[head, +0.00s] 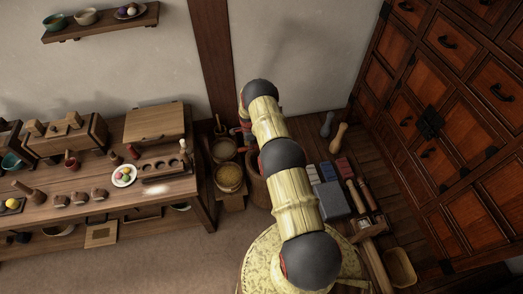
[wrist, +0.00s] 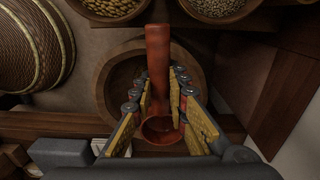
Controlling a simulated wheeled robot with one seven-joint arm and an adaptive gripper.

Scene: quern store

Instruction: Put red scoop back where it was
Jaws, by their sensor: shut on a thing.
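The red scoop (wrist: 158,60) is between the fingers of my gripper (wrist: 160,88) in the wrist view. Its handle points up the picture and its round cup (wrist: 160,131) lies nearer the wrist. My gripper is shut on the scoop. A round wooden tub (wrist: 112,85) shows behind the scoop; I cannot tell how far the scoop is from it. In the head view my arm reaches to the back wall and hides most of my gripper; the scoop cannot be made out clearly there.
Grain bowls (wrist: 112,14) (wrist: 216,12) stand beyond the tub, and a woven basket (wrist: 28,48) is at left. In the head view, a workbench (head: 205,208) with several tools stands left, a drawer cabinet (head: 455,130) right. Blocks and brushes crowd the floor boards at right.

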